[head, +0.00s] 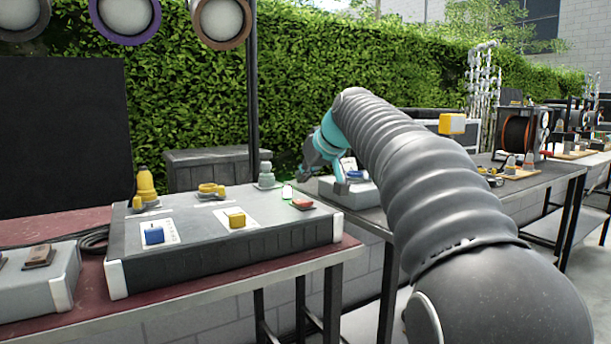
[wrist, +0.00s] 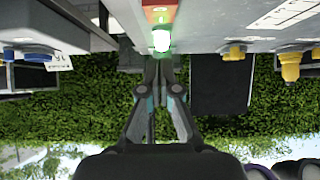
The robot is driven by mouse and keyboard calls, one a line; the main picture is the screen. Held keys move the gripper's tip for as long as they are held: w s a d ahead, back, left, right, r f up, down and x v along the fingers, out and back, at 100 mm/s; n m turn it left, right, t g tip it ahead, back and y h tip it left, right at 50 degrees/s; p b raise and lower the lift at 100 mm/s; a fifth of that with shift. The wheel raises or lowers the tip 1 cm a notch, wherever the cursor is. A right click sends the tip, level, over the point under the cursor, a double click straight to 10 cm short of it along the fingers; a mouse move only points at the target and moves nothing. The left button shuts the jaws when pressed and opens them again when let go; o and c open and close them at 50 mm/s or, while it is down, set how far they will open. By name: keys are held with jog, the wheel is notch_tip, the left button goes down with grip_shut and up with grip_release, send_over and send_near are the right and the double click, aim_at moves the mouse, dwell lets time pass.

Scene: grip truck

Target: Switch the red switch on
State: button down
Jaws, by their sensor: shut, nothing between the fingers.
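The red switch (head: 303,203) sits at the right end of the top of a grey control box, on a white label plate. It also shows at the top of the wrist view (wrist: 160,14), which looks upside down. A lamp (head: 287,192) beside the switch glows greenish white, and it glows bright green in the wrist view (wrist: 161,41). My gripper (wrist: 159,72) is shut and empty, its fingertips close to the lamp in that picture. In the head view, my gripper (head: 325,153) is above and right of the switch, apart from it.
The grey box (head: 225,250) also carries a blue switch (head: 154,235), a yellow switch (head: 236,220) and lamps. It stands on a dark red table (head: 190,297). Another box with switches is at the left edge. A second table with equipment extends right. A hedge (head: 200,100) stands behind.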

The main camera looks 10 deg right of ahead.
jog(key=w+r+v, duration=0.1)
jog(key=v, duration=0.8)
jog(key=shift+r+b, duration=0.35)
jog(key=shift+r, duration=0.25)
jog(key=shift+s+a, duration=0.1)
jog(key=shift+a, duration=0.05)
jog(key=s+a+f+m+g+h, duration=0.2)
jog(key=s+f+m+g+h, duration=0.1)
jog(key=s+f, duration=2.9)
notch_tip(320, 180, down, 4)
jog(key=shift+s+a+f+m+g, duration=0.1)
jog(key=shift+s+a+m+g, duration=0.2)
jog(key=shift+g, duration=0.2)
